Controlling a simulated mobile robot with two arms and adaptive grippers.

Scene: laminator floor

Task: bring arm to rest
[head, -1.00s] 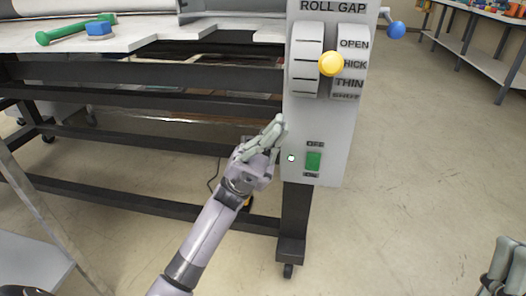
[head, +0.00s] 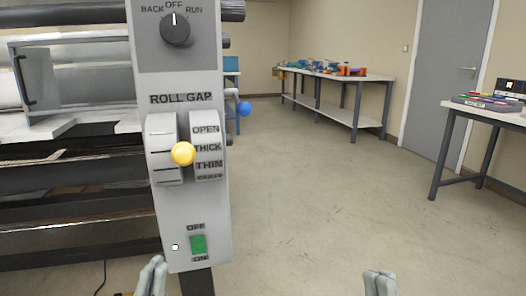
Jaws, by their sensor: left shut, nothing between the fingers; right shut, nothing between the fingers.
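My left gripper (head: 151,277) shows at the bottom edge of the head view, below and left of the green switch on the control panel. It is shut and empty. My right gripper (head: 380,283) shows at the bottom edge, right of the middle, over open floor. It is shut and empty. Only the finger ends of both show; the arms are out of view.
The laminator's control panel (head: 178,80) stands at the left, with a knob (head: 175,28), a yellow-knobbed lever (head: 183,153) near THICK and a green switch (head: 198,244). A long table (head: 345,117) and a desk (head: 452,150) stand farther right. The middle floor is clear.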

